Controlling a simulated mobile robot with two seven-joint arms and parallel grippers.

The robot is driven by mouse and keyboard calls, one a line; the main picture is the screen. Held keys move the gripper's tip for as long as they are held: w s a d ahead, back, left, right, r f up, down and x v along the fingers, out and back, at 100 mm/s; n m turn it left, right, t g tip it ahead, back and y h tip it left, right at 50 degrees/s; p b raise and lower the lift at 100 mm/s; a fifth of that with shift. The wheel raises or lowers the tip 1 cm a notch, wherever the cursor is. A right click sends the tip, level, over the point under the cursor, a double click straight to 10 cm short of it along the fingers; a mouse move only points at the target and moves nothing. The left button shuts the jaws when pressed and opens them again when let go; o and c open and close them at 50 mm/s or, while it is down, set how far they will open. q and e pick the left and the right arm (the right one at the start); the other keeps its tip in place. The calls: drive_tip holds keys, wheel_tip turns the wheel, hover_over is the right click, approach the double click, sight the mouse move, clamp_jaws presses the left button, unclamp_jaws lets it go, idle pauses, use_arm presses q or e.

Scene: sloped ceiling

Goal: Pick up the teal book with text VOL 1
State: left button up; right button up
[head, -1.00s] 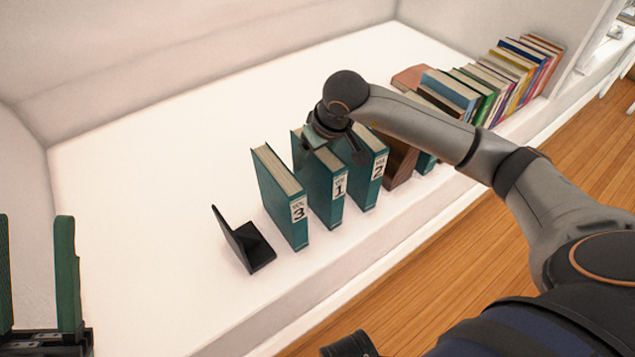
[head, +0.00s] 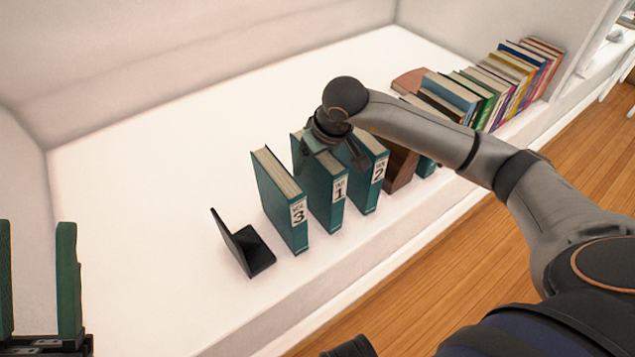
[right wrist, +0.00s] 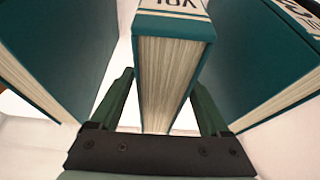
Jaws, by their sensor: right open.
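The teal book marked VOL 1 (head: 328,197) stands upright on the white shelf, between the teal VOL 3 book (head: 281,205) and the teal VOL 2 book (head: 371,182). My right gripper (head: 336,152) is over the top of the VOL 1 book and hides part of it. In the right wrist view, the two green fingers of my right gripper (right wrist: 163,88) are open, one on each side of the VOL 1 book (right wrist: 172,70), with gaps to its covers. My left gripper (head: 36,285) is at the lower left, fingers apart and empty.
A black bookend (head: 243,245) stands left of the VOL 3 book. The shelf (head: 150,180) is bare at left.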

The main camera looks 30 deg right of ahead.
clamp_jaws()
idle(0.6)
idle(0.7)
drive_tip(key=shift+r, duration=0.1)
